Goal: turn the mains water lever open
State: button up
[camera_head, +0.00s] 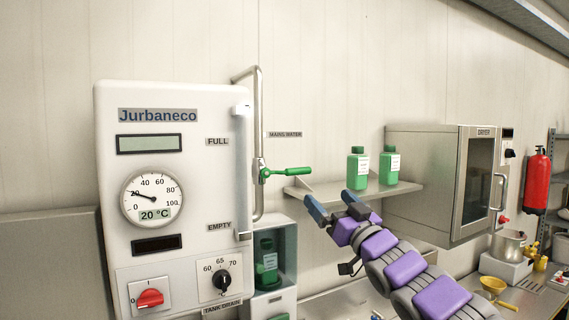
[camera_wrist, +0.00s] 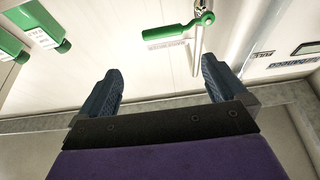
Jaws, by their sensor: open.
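The green mains water lever (camera_head: 290,171) sits on the vertical metal pipe (camera_head: 259,130) at the right side of the white Jurbaneco panel. It points sideways to the right, across the pipe. The label MAINS WATER (camera_head: 285,134) is on the wall above it. My gripper (camera_head: 332,207) is to the right of and below the lever, apart from it. In the wrist view my gripper (camera_wrist: 160,88) has its two blue fingers spread with nothing between them. The green lever (camera_wrist: 180,32) shows there beyond the fingertips, near the top.
A wall shelf (camera_head: 395,191) with two green bottles (camera_head: 358,168) (camera_head: 388,165) is just right of my gripper. A dryer (camera_head: 432,180) stands further right. A recess (camera_head: 285,255) with a green bottle is below the lever. Open air lies between gripper and lever.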

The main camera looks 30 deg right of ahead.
aim_at(299, 171)
jog(key=p+x, duration=0.2)
jog(key=x, duration=0.7)
jog(key=shift+d+f, duration=0.1)
jog(key=shift+f, duration=0.05)
jog(key=x, duration=0.2)
jog(key=p+x, duration=0.1)
jog(key=x, duration=0.1)
jog(key=a+x, duration=0.1)
jog(key=x, duration=0.1)
jog(key=shift+p, duration=0.4)
jog(key=shift+p+x, duration=0.3)
jog(key=shift+x, duration=0.7)
jog(key=shift+w+d, duration=0.1)
jog(key=shift+d, duration=0.3)
jog(key=shift+a, duration=0.1)
jog(key=shift+c, duration=0.2)
jog(key=shift+a, duration=0.1)
jog(key=shift+c, duration=1.4)
jog(key=c, duration=1.1)
